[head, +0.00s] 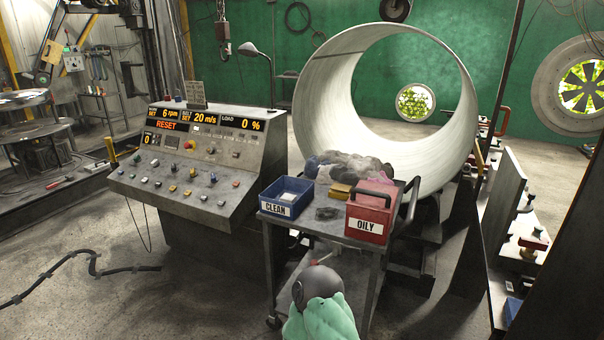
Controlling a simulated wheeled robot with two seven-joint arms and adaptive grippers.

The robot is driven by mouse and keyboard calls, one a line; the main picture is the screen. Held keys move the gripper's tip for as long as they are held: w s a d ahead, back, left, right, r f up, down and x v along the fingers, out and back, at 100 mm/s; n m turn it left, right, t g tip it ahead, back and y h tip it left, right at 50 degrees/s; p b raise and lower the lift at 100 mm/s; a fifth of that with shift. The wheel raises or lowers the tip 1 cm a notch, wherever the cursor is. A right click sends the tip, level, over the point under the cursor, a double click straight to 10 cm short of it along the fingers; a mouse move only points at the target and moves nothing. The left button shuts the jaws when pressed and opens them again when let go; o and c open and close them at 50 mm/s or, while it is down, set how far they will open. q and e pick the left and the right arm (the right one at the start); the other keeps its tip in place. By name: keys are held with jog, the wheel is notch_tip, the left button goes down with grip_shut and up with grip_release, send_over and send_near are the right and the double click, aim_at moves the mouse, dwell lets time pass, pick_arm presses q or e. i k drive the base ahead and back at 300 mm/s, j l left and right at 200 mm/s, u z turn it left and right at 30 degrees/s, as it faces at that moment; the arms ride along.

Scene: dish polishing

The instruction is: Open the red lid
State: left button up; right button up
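A red bin (366,224) with a white OILY label stands on the front right of the cart top. A thin dark handle curves over its top. Neither of my grippers can be made out in the head view.
The cart (308,228) also bears a blue CLEAN bin (286,197) and a pile of grey rags (348,166). A dark round shape with a green covering (322,318), unidentified, is at the bottom. A control console (200,160) stands left, a large metal ring (325,85) behind.

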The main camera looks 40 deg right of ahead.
aim_at(375, 189)
jog(key=i+l+z, duration=0.1)
jog(key=z, duration=0.3)
jog(key=i+z, duration=0.2)
jog(key=z, duration=0.15)
jog(key=i+z, duration=0.2)
jog(key=z, duration=0.2)
jog(key=i+z, duration=0.15)
jog(key=z, duration=0.25)
